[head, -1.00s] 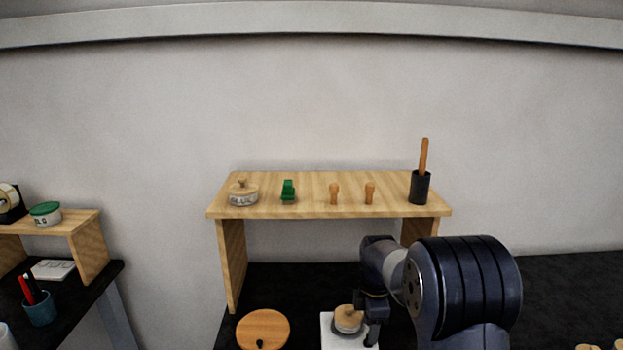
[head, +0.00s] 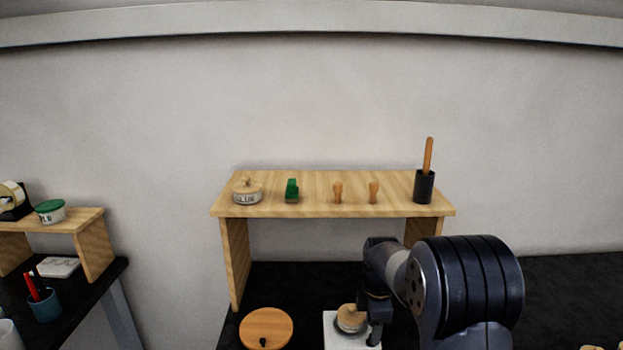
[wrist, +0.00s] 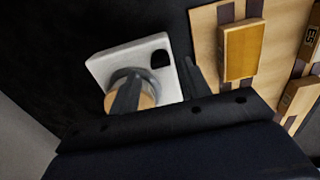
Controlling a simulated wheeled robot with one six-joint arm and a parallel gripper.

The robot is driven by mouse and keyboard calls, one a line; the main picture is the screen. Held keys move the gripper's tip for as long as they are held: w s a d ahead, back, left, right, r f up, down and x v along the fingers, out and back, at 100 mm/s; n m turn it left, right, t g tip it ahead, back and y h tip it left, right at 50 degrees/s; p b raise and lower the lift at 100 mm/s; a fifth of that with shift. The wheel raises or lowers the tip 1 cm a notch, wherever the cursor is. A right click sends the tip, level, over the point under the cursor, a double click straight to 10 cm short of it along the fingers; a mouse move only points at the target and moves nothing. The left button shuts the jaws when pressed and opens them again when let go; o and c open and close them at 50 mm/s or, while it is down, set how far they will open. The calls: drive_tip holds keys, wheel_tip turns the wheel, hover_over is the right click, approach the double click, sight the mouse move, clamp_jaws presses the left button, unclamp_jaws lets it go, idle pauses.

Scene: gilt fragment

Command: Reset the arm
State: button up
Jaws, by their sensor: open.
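My gripper (head: 376,322) is low over the dark bench, beside a round jar with a wooden lid (head: 350,318) on a white block (head: 333,330). In the wrist view my gripper's two dark fingers (wrist: 158,88) are apart. The left finger overlaps the jar (wrist: 144,101) in the picture, and the right finger is off the right side of the white block (wrist: 105,64). Nothing shows held between the fingers. I cannot tell whether a finger touches the jar.
A wooden shelf (head: 318,209) behind carries a lidded jar (head: 247,193), a green item (head: 292,190), two wooden pegs and a black holder (head: 424,187). A round wooden board (head: 266,328) lies left. The wrist view shows a wooden tray with blocks (wrist: 242,50).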

wheel_tip(320, 180, up, 8)
drive_tip(key=r, duration=0.1)
wheel_tip(320, 180, down, 11)
drive_tip(key=shift+f, duration=0.15)
drive_tip(key=shift+f+m+p, duration=0.15)
drive_tip(key=shift+m+p, duration=0.15)
drive_tip(key=m+p, duration=0.1)
drive_tip(key=m, duration=0.3)
drive_tip(key=shift+m, duration=0.3)
drive_tip(key=m+p, duration=0.1)
drive_tip(key=m, duration=0.4)
drive_tip(key=m+p, duration=0.2)
drive_tip(key=m, duration=0.2)
drive_tip(key=m+p, duration=0.2)
drive_tip(key=m, duration=0.2)
drive_tip(key=shift+r, duration=1.5)
drive_tip(key=shift+r, duration=0.1)
